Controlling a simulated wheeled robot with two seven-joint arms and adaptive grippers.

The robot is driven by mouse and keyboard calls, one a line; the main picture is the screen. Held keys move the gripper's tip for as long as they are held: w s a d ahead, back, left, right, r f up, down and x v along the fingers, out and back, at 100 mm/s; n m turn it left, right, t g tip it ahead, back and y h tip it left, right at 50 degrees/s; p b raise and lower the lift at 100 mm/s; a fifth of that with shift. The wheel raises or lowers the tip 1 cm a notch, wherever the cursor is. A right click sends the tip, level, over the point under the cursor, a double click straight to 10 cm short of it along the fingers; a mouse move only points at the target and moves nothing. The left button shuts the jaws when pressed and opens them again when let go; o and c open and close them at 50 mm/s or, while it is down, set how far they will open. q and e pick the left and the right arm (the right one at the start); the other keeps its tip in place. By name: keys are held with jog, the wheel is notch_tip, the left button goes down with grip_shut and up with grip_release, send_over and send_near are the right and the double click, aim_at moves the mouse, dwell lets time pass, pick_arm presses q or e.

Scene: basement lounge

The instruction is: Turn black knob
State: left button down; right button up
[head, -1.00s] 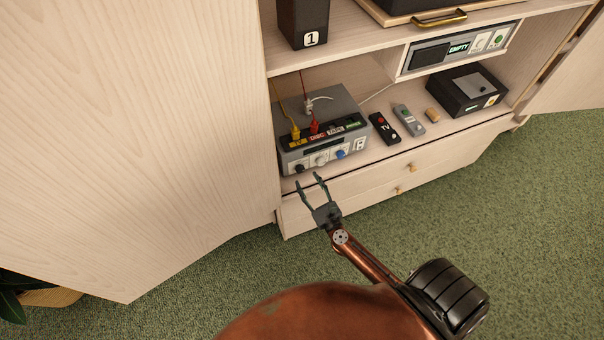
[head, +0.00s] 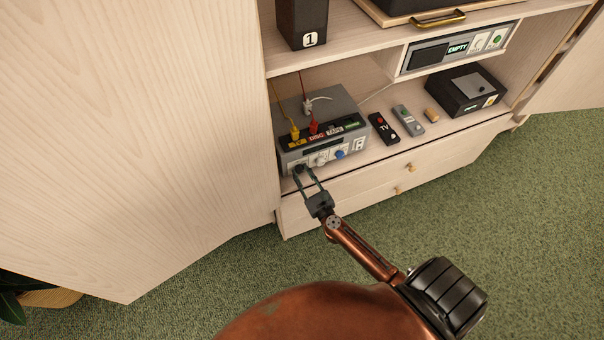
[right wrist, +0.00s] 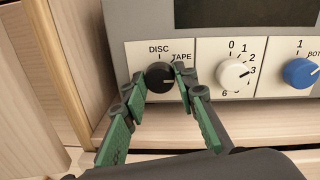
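The black knob (right wrist: 160,77) is the leftmost knob on the front of a grey box (head: 350,113). In the right wrist view its white pointer line points right, below the TAPE label; DISC is marked above it. My right gripper (right wrist: 160,80) has one green-padded finger on each side of the knob, closed in against it; exact contact at the fingertips is hard to see. In the head view the right gripper (head: 303,172) reaches the lower left of the box front. My left gripper is not in view.
Beside the black knob are a white knob (right wrist: 233,73) and a blue knob (right wrist: 300,73). Cables plug into the box top. A TV remote (head: 383,128), a grey remote (head: 408,120) and a black box (head: 466,90) share the shelf. Drawers (head: 430,163) lie below.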

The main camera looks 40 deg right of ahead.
jog(key=c, duration=0.5)
jog(key=shift+c, duration=0.2)
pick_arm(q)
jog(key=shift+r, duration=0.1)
